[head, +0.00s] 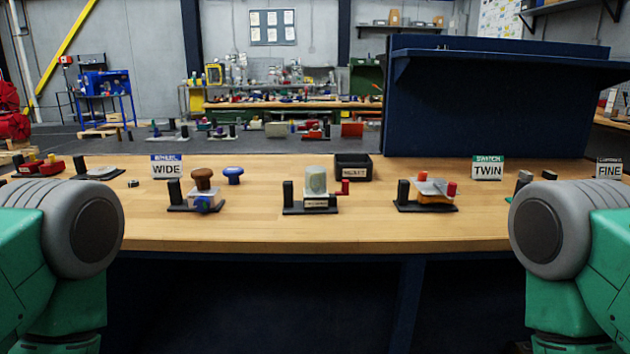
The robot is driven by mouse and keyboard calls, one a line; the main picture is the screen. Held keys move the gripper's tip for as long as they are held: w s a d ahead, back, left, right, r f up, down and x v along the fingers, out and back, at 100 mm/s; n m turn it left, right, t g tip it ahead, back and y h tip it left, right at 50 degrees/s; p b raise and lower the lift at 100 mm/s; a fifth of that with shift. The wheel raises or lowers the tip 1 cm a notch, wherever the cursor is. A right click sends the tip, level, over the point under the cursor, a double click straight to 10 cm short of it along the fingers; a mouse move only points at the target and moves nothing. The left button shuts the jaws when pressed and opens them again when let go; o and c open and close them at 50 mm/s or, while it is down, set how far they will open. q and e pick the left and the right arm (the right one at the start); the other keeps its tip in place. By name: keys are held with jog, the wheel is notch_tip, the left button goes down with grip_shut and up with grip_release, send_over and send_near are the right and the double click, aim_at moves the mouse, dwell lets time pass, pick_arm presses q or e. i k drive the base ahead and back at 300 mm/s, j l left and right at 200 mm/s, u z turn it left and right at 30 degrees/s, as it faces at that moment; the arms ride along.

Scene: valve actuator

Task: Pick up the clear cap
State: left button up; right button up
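A translucent, pale cap (316,180) stands upright on the middle fixture (311,207), which has a black base, a black post at its left and a red part at its right. The fixture sits near the front half of the wooden table. Neither of my grippers is in view. Only green and grey links of my arms show at the lower left and lower right edges, apart from the cap.
A fixture with a brown knob (203,178) stands left of the cap, beside a loose blue knob (233,175). A fixture with a red button (450,189) stands right. A black bin (353,167) is behind. The wooden table's (290,237) front strip is clear.

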aim_at(315, 176)
jog(key=i+j+z, duration=0.2)
jog(key=i+z, duration=0.15)
jog(key=i+j+z, duration=0.4)
jog(key=k+l, duration=0.05)
jog(key=l, duration=0.05)
